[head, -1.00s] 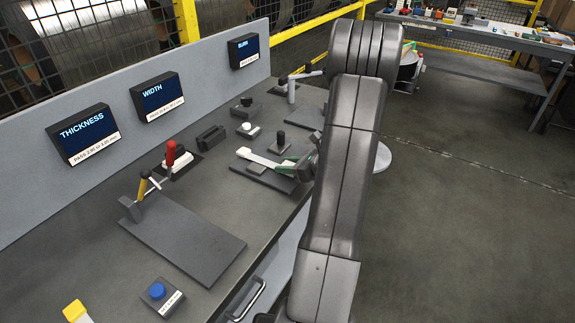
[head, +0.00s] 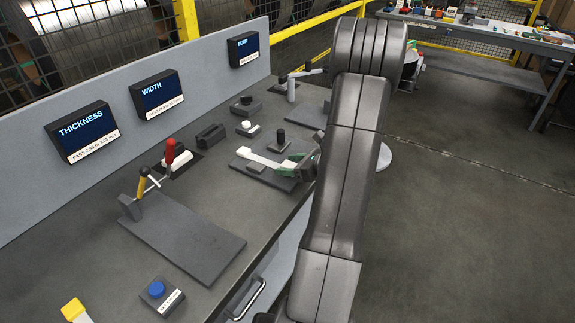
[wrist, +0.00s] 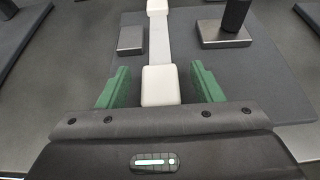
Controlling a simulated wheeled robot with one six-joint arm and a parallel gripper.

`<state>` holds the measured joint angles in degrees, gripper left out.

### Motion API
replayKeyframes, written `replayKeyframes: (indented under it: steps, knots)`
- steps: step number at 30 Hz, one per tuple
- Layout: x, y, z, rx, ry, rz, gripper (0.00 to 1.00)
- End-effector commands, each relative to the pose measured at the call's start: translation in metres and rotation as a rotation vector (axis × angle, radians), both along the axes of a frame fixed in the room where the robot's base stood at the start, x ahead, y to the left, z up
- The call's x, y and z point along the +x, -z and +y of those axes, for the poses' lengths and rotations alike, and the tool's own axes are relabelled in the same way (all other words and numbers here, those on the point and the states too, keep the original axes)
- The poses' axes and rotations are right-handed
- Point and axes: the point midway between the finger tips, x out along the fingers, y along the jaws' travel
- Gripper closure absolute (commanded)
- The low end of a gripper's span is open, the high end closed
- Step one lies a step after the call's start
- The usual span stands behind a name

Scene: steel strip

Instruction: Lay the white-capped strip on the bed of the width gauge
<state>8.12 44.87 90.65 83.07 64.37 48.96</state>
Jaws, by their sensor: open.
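The white-capped strip (wrist: 160,42) lies over the grey bed of the width gauge (wrist: 275,75), with one white cap at its far end and one near me. It passes between a low block (wrist: 131,40) on the left and a block with a dark post (wrist: 225,33) on the right. In the head view the strip (head: 262,158) lies across the middle station's plate. My gripper (wrist: 160,75) is open, with a green finger on each side of the near cap and a visible gap to both. In the head view my gripper (head: 302,166) is at the strip's right end.
The thickness station (head: 190,240) with its yellow handle stands nearer on the bench, beside a blue button box (head: 160,292). A red-handled tool (head: 172,158) and a dark block (head: 211,136) stand left of the gauge. Screens line the back panel.

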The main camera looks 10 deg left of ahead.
Motion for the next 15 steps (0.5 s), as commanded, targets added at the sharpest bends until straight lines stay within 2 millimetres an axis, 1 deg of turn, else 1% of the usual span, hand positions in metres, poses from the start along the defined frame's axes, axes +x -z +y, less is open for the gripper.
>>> replayKeyframes:
  steps: [9,15]
  knots:
    - [-0.023,-0.026,-0.060,-0.002,0.005,-0.004,0.40]
    - [-0.037,-0.041,-0.092,-0.001,0.003,-0.002,0.40]
